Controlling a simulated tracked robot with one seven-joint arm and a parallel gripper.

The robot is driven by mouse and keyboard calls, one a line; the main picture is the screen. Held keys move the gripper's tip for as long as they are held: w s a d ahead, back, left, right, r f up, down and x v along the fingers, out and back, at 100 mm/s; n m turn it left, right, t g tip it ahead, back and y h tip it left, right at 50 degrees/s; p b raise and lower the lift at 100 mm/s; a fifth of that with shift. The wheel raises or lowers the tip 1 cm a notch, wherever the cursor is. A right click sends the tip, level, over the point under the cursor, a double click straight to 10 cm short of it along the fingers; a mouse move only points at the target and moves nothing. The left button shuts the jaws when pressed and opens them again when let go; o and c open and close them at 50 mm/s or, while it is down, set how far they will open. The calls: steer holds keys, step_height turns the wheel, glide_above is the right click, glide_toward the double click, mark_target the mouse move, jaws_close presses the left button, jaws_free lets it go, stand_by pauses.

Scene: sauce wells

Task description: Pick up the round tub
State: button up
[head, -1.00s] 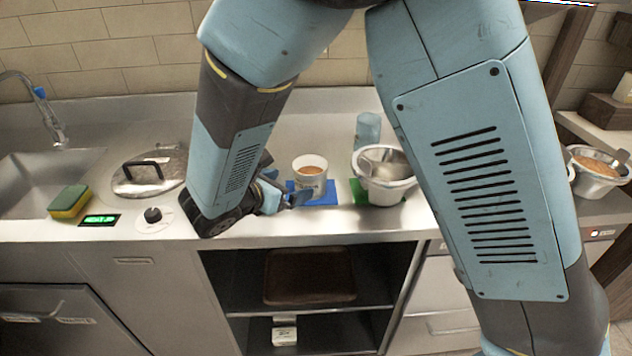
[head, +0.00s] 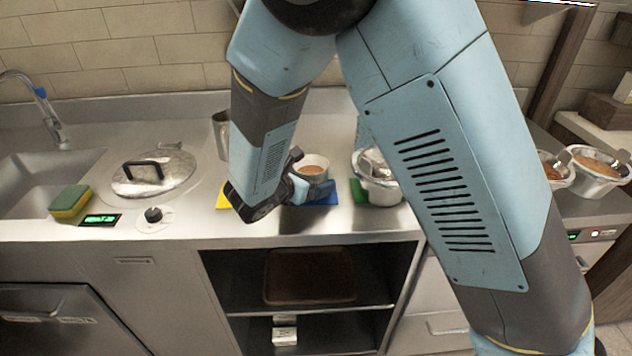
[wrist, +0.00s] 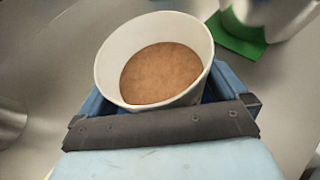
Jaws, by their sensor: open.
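The round tub (head: 314,164) is a white cup holding brown-orange sauce, standing upright on a blue mat (head: 324,196) on the steel counter. My gripper (head: 318,190) is low at the tub, coming from its left, and partly hides it. In the wrist view the tub (wrist: 122,48) sits just beyond the dark bar of my gripper (wrist: 160,100). Blue finger parts show on either side of the tub's lower body. The jaws are open; whether a finger touches the tub cannot be told.
A metal bowl (head: 366,186) stands on a green mat (head: 358,190) just right of the tub. A steel pitcher (head: 219,128) and a yellow mat (head: 221,196) are left, partly behind my arm. A lidded pot (head: 180,180) is further left. Sauce bowls (head: 596,182) stand far right.

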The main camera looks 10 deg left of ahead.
steer(key=shift+c, duration=0.5)
steer(key=c, duration=1)
steer(key=shift+r, duration=0.55)
step_height(320, 180, up, 3)
steer(key=shift+s+f, duration=0.1)
steer(key=shift+f, duration=0.1)
steer(key=s+r, duration=0.3)
steer(key=s, duration=0.1)
steer(key=s+a+r, duration=0.1)
steer(key=s+r, duration=0.2)
steer(key=s, duration=0.2)
steer(key=s+r, duration=0.3)
steer(key=s, duration=0.1)
steer(key=shift+s+a+r, duration=0.2)
steer(key=shift+s+a, duration=0.1)
steer(key=shift+s, duration=0.1)
